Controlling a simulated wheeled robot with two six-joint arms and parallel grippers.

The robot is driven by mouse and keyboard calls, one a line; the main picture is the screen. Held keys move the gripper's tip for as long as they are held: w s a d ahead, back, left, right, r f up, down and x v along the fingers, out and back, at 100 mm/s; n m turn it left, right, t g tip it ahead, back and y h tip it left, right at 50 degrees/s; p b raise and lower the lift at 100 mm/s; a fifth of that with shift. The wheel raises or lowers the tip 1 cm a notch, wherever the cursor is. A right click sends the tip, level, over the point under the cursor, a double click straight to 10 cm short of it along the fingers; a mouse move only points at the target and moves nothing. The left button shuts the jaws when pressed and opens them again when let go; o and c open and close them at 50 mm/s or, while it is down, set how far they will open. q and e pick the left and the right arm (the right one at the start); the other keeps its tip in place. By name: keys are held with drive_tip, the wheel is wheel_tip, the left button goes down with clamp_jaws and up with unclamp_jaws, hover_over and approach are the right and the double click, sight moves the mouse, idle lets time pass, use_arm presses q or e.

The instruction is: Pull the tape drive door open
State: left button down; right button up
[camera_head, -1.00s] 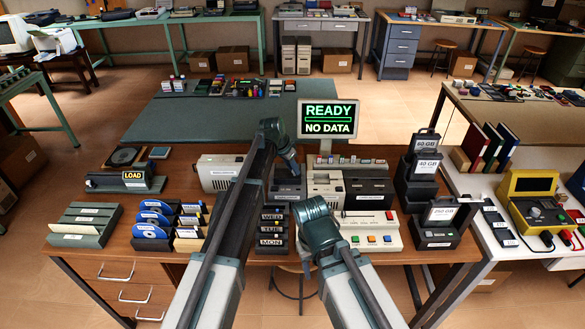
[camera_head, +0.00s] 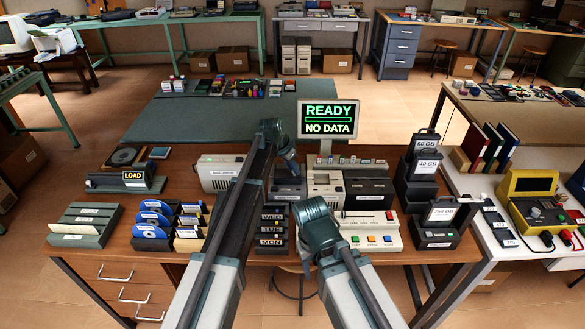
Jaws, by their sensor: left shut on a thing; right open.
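Several drive units stand in a row at the middle of the desk under the screen. The dark unit (camera_head: 288,188) sits at my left gripper (camera_head: 291,165), which is shut at its top front. What it grips looks like the tape drive door, but the jaws are too small to see clearly. A beige unit (camera_head: 325,190) and a wide dark unit (camera_head: 368,194) stand to the right. My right gripper (camera_head: 319,220) is lower, in front of the beige unit, apart from the left one; its fingertips are mostly hidden by its wrist.
A screen (camera_head: 327,119) reads READY, NO DATA. A beige panel with coloured buttons (camera_head: 371,232) is right of my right gripper. Labelled day cartridges (camera_head: 271,226) stand left of it. Disc holders (camera_head: 154,220) and dark GB-labelled units (camera_head: 436,228) flank the desk's middle.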

sight(282, 173)
use_arm(q)
drive_tip(key=w, duration=0.5)
drive_tip(key=shift+w, duration=0.35)
drive_tip(key=shift+s, duration=0.15)
drive_tip(key=c, duration=0.7)
unclamp_jaws()
drive_tip(key=p+v, duration=1.2)
drive_tip(key=v, duration=0.2)
drive_tip(key=shift+p, duration=0.4)
